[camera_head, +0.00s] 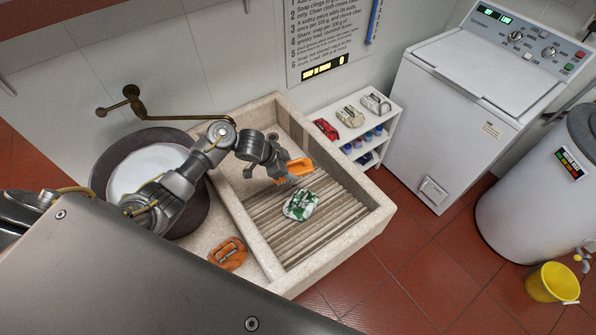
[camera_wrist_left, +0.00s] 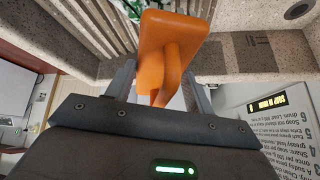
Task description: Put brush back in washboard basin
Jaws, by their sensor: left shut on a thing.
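The stone washboard basin (camera_head: 380,207) stands against the tiled wall, with a ribbed slope on its right side. My left gripper (camera_head: 283,175) is shut on an orange brush (camera_head: 299,167) and holds it over the basin, near the upper end of the ribs. In the left wrist view the orange brush (camera_wrist_left: 165,50) sits between the two fingers, its flat block and curved handle showing. I cannot tell whether the brush touches the stone. My right gripper is not in view.
A green and white cloth (camera_head: 301,205) lies on the ribs. A second orange object (camera_head: 228,253) with a looped handle lies on the basin's front-left ledge. A round tub (camera_head: 104,170) stands left, a small shelf (camera_head: 390,124) and washing machine (camera_head: 470,85) right.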

